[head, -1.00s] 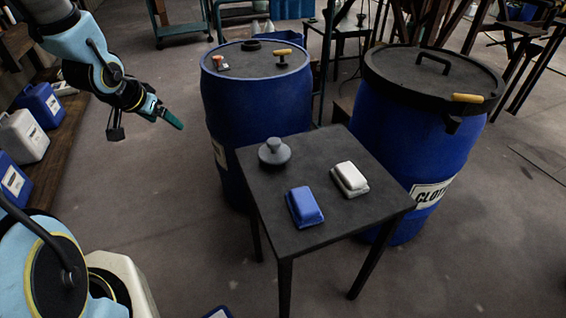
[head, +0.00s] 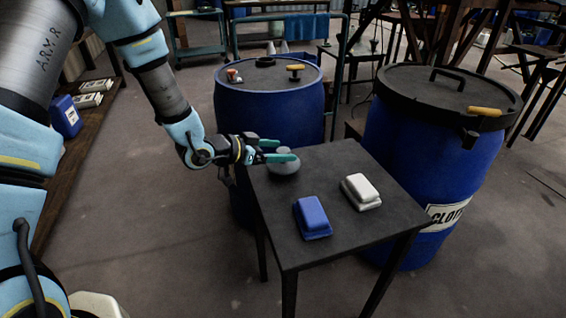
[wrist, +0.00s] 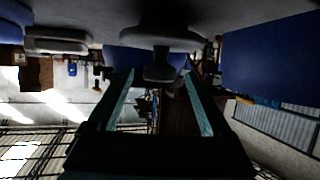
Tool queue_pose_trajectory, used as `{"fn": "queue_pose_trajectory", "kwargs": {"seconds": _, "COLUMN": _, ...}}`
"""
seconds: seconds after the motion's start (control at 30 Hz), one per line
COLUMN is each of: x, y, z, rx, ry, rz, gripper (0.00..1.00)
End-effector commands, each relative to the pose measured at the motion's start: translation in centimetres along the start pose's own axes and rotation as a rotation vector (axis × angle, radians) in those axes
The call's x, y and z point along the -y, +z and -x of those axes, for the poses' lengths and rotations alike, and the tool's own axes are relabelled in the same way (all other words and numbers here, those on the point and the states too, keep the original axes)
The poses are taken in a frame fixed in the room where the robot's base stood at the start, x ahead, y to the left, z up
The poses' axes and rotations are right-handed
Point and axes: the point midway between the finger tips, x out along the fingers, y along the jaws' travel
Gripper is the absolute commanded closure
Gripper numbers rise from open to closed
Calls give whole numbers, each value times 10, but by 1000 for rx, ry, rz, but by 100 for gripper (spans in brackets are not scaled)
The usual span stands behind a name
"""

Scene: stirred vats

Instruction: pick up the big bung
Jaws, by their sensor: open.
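The big bung (head: 284,169) is a grey round plug with a knob on top. It stands upright near the far left corner of the dark table (head: 345,235). My gripper (head: 287,151) is level at the bung's knob, reaching in from the left, with its teal fingers open. The wrist view is upside down. There the bung (wrist: 160,36) hangs from the table top at the upper middle, its knob between the fingertips of my gripper (wrist: 159,74). Gaps show on both sides of the knob. I cannot tell whether anything touches.
A blue block-like piece (head: 312,217) and a white one (head: 361,191) lie on the table, right of the bung. The floor at front left is clear.

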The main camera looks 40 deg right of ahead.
Motion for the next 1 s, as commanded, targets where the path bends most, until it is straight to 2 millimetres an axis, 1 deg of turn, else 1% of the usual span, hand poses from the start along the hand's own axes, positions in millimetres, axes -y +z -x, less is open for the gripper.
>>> {"fn": "queue_pose_trajectory", "kwargs": {"seconds": 0.2, "x": -2, "y": 2, "z": -32, "rx": 2, "ry": 3, "rz": 1, "gripper": 17}}
{"fn": "queue_pose_trajectory", "kwargs": {"seconds": 0.3, "x": -2, "y": 3, "z": -42, "rx": 2, "ry": 1, "rz": 1, "gripper": 17}}
{"fn": "queue_pose_trajectory", "kwargs": {"seconds": 0.4, "x": -2, "y": 3, "z": -46, "rx": 2, "ry": 1, "rz": 1, "gripper": 17}}
{"fn": "queue_pose_trajectory", "kwargs": {"seconds": 0.6, "x": -1, "y": 3, "z": -46, "rx": 2, "ry": 0, "rz": 1, "gripper": 18}}
{"fn": "queue_pose_trajectory", "kwargs": {"seconds": 1.0, "x": -1, "y": 3, "z": -46, "rx": 2, "ry": 0, "rz": 1, "gripper": 63}}
